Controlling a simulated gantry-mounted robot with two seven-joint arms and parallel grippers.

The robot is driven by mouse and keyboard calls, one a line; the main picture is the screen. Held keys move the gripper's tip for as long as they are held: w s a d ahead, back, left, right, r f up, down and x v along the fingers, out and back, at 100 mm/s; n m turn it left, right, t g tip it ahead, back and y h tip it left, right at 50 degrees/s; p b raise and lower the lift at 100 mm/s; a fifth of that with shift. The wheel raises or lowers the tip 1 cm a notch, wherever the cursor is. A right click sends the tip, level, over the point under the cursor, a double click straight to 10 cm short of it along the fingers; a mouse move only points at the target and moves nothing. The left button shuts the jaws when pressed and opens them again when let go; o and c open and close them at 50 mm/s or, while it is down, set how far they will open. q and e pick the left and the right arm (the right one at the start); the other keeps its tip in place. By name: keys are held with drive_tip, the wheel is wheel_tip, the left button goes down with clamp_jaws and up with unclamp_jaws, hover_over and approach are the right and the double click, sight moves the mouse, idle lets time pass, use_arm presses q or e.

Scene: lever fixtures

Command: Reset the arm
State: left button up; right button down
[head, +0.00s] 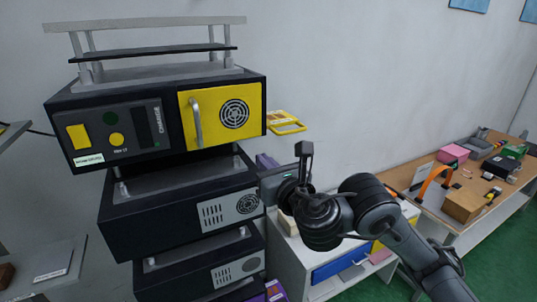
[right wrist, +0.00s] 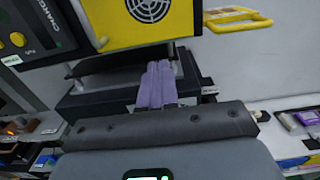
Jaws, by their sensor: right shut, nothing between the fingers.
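My right arm (head: 400,240) comes in from the lower right of the head view, bent at its joints. My right gripper (head: 266,163) is beside the right edge of the stacked machines, partly hidden by its own wrist. In the right wrist view the gripper fingers (right wrist: 158,70) look pale purple and are together, with nothing visible between them. They point toward the stack of machines and appear apart from it. My left arm and gripper are out of view.
A stack of black machines (head: 165,205) stands at left, topped by a unit with a yellow handled door (head: 222,112). A white cabinet with a blue drawer (head: 340,265) and a cluttered wooden table (head: 410,177) are at right.

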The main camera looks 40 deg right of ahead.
drive_tip(key=s+a+f+m+g+y+p, duration=0.1)
drive_tip(key=s+a+f+g, duration=0.15)
drive_tip(key=f, duration=0.65)
drive_tip(key=s+a+f+g+y+p, duration=0.2)
drive_tip(key=a+f, duration=0.2)
drive_tip(key=f, duration=0.4)
drive_tip(key=s+a+f+m+g+y+p, duration=0.15)
drive_tip(key=a+f, duration=0.25)
drive_tip(key=f, duration=0.5)
drive_tip(key=s+a+f+m+g+p, duration=0.1)
drive_tip(key=s+f+m+g, duration=0.1)
drive_tip(key=s+m, duration=0.4)
drive_tip(key=s+a+f+m+g+y, duration=0.1)
drive_tip(key=s+f+m+g, duration=0.2)
drive_tip(key=m, duration=0.9)
drive_tip(key=s+a+f+m+g+p, duration=0.1)
drive_tip(key=s+a+f+m+g, duration=0.1)
drive_tip(key=s+f+m, duration=0.4)
drive_tip(key=s+m, duration=0.3)
drive_tip(key=s, duration=0.1)
drive_tip(key=shift+f+g+p, duration=0.25)
drive_tip(key=shift+g+p, duration=0.05)
drive_tip(key=shift+m, duration=0.25)
